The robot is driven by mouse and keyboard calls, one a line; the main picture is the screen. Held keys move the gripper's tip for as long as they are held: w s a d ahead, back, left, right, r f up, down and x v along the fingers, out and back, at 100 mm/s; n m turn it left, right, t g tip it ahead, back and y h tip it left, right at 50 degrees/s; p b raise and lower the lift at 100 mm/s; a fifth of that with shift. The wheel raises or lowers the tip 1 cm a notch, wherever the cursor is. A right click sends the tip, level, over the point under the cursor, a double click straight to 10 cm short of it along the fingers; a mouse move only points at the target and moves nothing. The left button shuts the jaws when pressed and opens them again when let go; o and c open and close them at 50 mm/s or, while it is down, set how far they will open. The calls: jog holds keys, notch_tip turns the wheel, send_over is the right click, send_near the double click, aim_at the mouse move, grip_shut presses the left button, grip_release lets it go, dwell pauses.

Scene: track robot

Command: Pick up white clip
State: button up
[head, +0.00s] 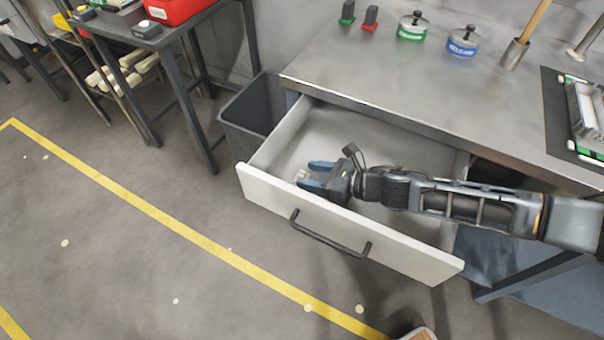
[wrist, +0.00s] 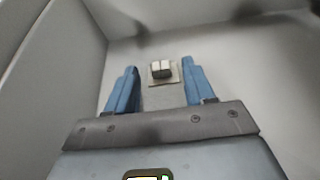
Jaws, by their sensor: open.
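The white clip (wrist: 161,70) lies on the drawer floor in the wrist view, a small pale piece with a dark grey side. It sits ahead of my gripper (wrist: 158,82), between the lines of the two blue fingers and nearer the right one. My gripper is open and empty. In the head view my gripper (head: 318,174) reaches down into the open drawer (head: 350,230), near its left front corner. A small pale shape, likely the clip (head: 301,175), shows beside the fingertips there, too small to make out well.
The drawer's side wall (wrist: 60,70) rises close on the left in the wrist view. A metal bench top (head: 400,85) lies above the drawer, with two lidded tins at its back. A dark bin (head: 250,115) stands left of the drawer. The back of the drawer is clear.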

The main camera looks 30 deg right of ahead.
jog(key=shift+x, duration=0.85)
jog(key=c, duration=0.8)
jog(key=shift+o, duration=0.2)
jog(key=shift+r, duration=0.1)
